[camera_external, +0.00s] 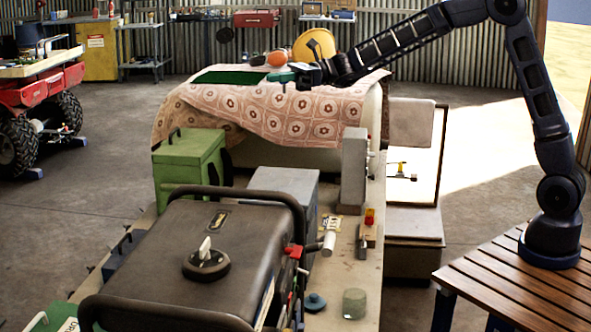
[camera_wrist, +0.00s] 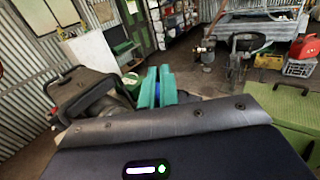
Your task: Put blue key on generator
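The generator (camera_external: 170,245) is the dark casing with a black tube frame in the foreground of the external view. A round black cap with a pale upright piece sits on its top. What looks like the generator (camera_wrist: 85,92) also shows at the left of the wrist view. My gripper (camera_external: 282,77) is above the far, cloth-covered end of the bench, well away from the generator. Its teal fingers (camera_wrist: 157,88) are close together in the wrist view. A narrow blue piece, apparently the blue key (camera_wrist: 157,93), shows between them, mostly hidden by the fingers.
A patterned cloth (camera_external: 300,112) covers the far end, with an orange round object (camera_external: 277,58) and a yellow disc (camera_external: 314,46) near my gripper. A green box (camera_external: 190,165) and a grey box (camera_external: 286,186) stand between my gripper and the generator.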

